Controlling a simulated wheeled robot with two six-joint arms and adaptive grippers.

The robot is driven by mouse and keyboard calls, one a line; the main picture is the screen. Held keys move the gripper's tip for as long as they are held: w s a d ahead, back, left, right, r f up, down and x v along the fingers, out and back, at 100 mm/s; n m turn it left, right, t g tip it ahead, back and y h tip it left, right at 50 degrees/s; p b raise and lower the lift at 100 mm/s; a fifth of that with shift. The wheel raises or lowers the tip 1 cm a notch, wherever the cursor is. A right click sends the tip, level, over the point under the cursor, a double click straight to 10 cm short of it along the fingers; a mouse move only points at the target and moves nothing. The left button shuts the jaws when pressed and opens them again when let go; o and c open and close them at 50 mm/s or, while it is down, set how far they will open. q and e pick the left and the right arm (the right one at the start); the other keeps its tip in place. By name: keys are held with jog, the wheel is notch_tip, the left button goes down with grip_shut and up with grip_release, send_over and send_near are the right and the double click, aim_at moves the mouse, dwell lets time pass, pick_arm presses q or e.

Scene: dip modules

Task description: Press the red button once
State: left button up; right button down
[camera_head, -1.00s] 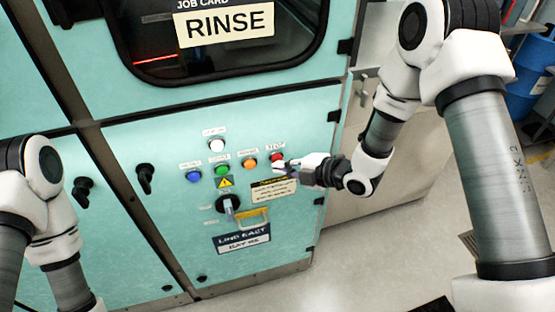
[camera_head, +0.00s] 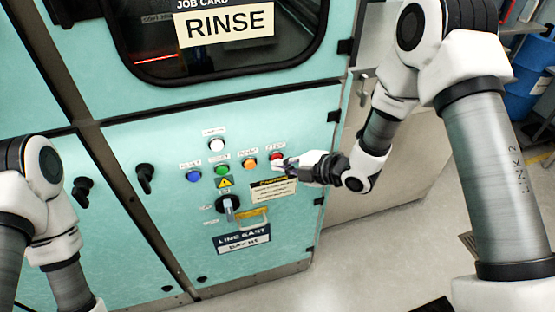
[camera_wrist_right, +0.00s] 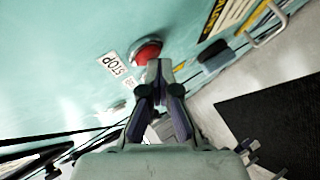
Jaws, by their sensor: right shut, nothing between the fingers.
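The red button (camera_head: 277,156) sits at the right end of the button row on the teal panel, under a small label. In the right wrist view the red button (camera_wrist_right: 147,52) has a metal ring and a STOP label (camera_wrist_right: 113,64) beside it. My right gripper (camera_head: 279,164) is shut and empty, with its fingertips just by the red button's lower edge. In the right wrist view the fingertips (camera_wrist_right: 157,70) partly overlap the button's lower right side. I cannot tell whether they touch it. My left gripper is out of view.
Orange (camera_head: 249,163), green (camera_head: 222,170), blue (camera_head: 193,176) and white (camera_head: 217,145) buttons are left of the red one. A window with a RINSE card (camera_head: 230,24) is above.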

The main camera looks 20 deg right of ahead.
jog(key=shift+s, duration=0.8)
jog(key=shift+s+d+b, duration=0.1)
jog(key=shift+s+b, duration=0.45)
jog(key=shift+s, duration=1.95)
